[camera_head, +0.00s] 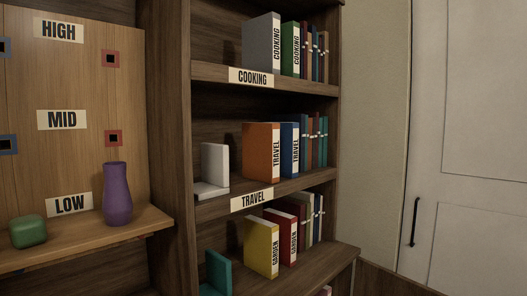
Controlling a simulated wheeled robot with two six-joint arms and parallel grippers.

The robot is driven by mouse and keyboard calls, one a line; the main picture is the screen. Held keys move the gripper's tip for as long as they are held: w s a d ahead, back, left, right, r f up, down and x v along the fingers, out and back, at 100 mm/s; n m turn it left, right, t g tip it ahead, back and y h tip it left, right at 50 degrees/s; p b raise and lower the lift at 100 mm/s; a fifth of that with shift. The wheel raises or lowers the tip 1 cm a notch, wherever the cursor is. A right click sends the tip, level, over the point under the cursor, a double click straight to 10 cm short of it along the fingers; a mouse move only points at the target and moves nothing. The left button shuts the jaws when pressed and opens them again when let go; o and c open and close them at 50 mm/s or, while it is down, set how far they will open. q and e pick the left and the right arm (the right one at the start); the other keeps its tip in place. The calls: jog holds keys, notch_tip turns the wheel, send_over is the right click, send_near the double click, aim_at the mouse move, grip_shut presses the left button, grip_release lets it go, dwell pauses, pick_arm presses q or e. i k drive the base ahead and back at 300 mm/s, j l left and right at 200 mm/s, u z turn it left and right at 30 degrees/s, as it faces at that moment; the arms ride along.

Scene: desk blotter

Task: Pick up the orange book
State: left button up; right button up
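The orange book (258,152) stands upright on the middle shelf (240,203) of the bookcase, which has a "TRAVEL" label on its front edge. Its white spine reads "TRAVEL". A blue "TRAVEL" book (289,151) stands close beside it on the right. A white L-shaped bookend (214,168) stands to its left with a gap between them. Neither of my grippers is in view.
Several thin books (316,142) stand right of the blue one. The shelf above (215,72) holds grey and green "COOKING" books. Below are yellow (261,246) and red "GARDEN" books and a teal bookend (217,272). A purple vase (117,195) and green block (28,231) sit left.

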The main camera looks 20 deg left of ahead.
aim_at(261, 142)
jog(key=i+l+u, duration=0.1)
jog(key=l+u, duration=0.15)
jog(key=l, duration=0.4)
jog(key=l+u, duration=0.25)
jog(key=l, duration=0.45)
